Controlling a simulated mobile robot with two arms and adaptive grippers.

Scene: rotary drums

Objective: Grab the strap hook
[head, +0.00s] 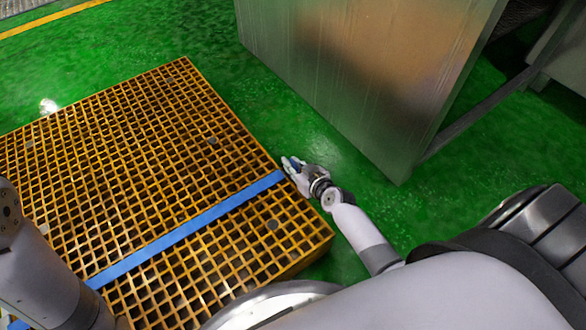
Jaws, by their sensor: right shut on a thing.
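A blue strap (190,230) lies flat across a yellow-orange grating platform (120,140), running from the lower left to its right edge. My right gripper (291,166) is at that right edge, just past the strap's upper right end. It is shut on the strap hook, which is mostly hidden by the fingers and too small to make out. A small blue patch shows between the fingers. Part of my left arm shows at the lower left, but its gripper is out of view.
A large grey metal box (350,70) stands at the upper right, a short way beyond my right gripper. The green floor (200,30) is clear behind the platform and between platform and box. A yellow line (50,18) crosses the floor at the top left.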

